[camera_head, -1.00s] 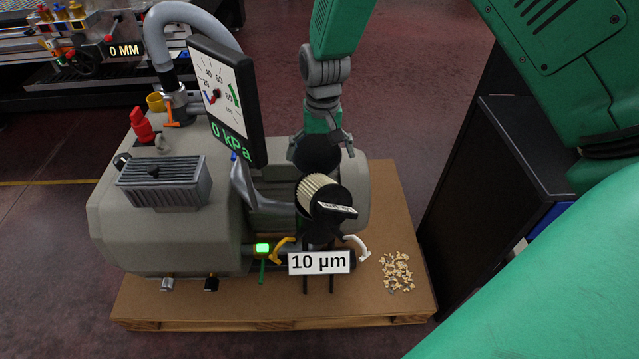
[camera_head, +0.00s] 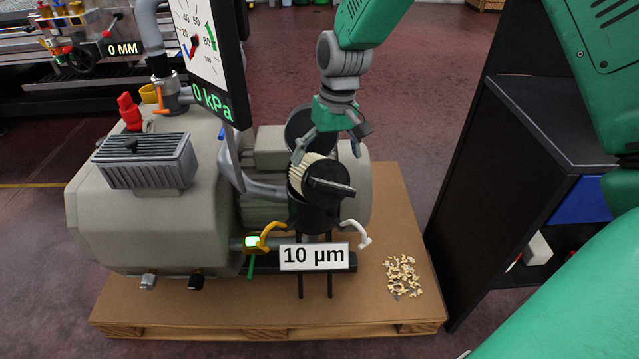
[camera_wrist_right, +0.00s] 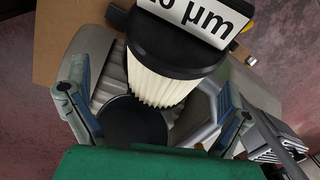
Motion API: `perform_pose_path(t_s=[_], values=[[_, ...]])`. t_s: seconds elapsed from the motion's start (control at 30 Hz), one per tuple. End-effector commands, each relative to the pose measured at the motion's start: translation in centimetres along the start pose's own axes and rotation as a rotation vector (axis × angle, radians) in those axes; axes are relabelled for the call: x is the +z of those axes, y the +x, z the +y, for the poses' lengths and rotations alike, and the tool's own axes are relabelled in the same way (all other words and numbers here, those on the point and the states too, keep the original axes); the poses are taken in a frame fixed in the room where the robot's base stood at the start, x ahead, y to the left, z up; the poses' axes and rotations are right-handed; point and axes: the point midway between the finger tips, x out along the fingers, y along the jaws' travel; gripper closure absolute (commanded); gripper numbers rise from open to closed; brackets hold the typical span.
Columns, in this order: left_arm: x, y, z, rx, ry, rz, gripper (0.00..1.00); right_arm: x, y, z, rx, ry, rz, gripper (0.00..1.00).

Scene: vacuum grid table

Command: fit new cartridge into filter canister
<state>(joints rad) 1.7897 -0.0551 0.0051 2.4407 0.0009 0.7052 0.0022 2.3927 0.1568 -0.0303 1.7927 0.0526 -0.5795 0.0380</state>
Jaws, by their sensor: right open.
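The cartridge (camera_head: 303,176) has cream pleats and a black end cap with a bar handle (camera_head: 331,187). It sits tilted at the black filter canister (camera_head: 312,217); how deep it is seated I cannot tell. My right gripper (camera_head: 331,149) is open just behind and above the cartridge. In the right wrist view, the cartridge pleats (camera_wrist_right: 157,82) lie between the spread fingers of my right gripper (camera_wrist_right: 152,98), without visible contact. A black round part (camera_wrist_right: 133,122) lies below them. My left gripper is not in view.
A yellow clip (camera_head: 270,235) and a white clip (camera_head: 358,234) flank the canister. The grey pump (camera_head: 150,235) and the gauge (camera_head: 212,60) stand to the left. Crumbs (camera_head: 402,275) lie on the pallet (camera_head: 392,203). A black cabinet (camera_head: 475,200) stands at right.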

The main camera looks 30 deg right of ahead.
Motion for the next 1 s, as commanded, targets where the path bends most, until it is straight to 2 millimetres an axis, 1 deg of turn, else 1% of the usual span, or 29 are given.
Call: perform_pose_path(t_s=[0.03, 0.17, 0.23, 0.4, 0.5, 0.6, 0.77, 0.87, 0.9, 0.93, 1.0], values=[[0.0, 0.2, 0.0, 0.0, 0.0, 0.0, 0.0, 0.0, 0.4, -0.1, 0.001, -0.001, 0.0, 0.0], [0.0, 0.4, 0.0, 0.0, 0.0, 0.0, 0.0, 0.0, 0.9, -0.3, 0.004, -0.001, 0.001, 0.0], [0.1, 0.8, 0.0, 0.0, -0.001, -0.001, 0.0, 0.0, 1.6, -0.3, 0.004, -0.001, 0.0, 0.0], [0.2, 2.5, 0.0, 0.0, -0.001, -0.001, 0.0, -0.2, 4.4, -0.3, 0.001, -0.001, -0.002, 0.0], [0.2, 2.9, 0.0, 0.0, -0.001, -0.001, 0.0, -0.1, 5.6, -0.2, 0.001, 0.0, -0.002, 0.0], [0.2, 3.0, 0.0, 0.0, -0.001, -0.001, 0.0, -0.2, 6.0, -0.2, 0.0, 0.0, 0.001, 0.0], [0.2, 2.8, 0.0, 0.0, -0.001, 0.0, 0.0, -0.2, 5.8, -0.3, 0.001, 0.0, 0.001, 0.0], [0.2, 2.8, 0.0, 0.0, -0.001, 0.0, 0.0, -0.2, 5.8, -0.4, 0.002, -0.001, 0.001, 0.32], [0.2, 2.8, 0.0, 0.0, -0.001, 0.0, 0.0, -0.2, 5.8, -0.4, 0.003, 0.0, 0.001, 0.46], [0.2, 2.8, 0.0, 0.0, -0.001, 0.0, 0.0, -0.1, 5.8, -0.4, 0.003, 0.0, 0.001, 0.5], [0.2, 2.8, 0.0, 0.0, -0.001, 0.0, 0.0, -0.2, 5.8, -0.4, 0.002, 0.0, 0.001, 0.5]])
